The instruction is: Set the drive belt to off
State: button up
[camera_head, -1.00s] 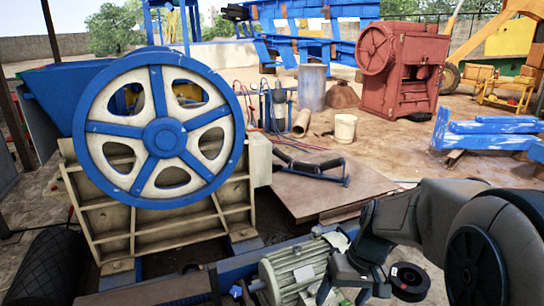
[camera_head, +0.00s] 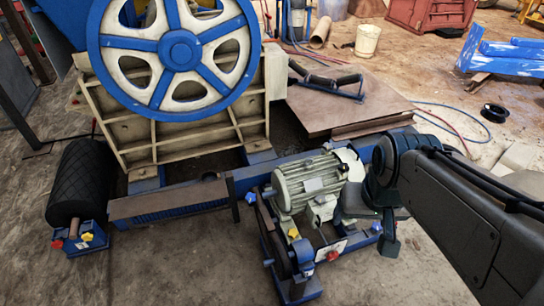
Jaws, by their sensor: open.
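The green-grey electric motor (camera_head: 308,183) sits on a blue frame in front of the crusher. A dark band that looks like the drive belt (camera_head: 275,238) runs along the motor's left side, down to the frame's front. Whether it is on or off cannot be told. Small knobs sit on the frame: a red one (camera_head: 333,255), a yellow one (camera_head: 293,232) and a blue one (camera_head: 250,197). My gripper (camera_head: 372,218) is open and points down just right of the motor. It hides part of the frame there; contact cannot be told.
The crusher's blue and cream flywheel (camera_head: 180,50) stands behind to the left. A black roller (camera_head: 80,180) lies at the left with a knobbed blue block (camera_head: 80,238). A brown plate (camera_head: 335,108) lies behind. Bare floor (camera_head: 180,265) is free in front.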

aim_at(270, 224)
jog(key=k, duration=1.25)
jog(key=u, duration=0.75)
jog(key=i, duration=1.85)
jog(key=z, duration=0.75)
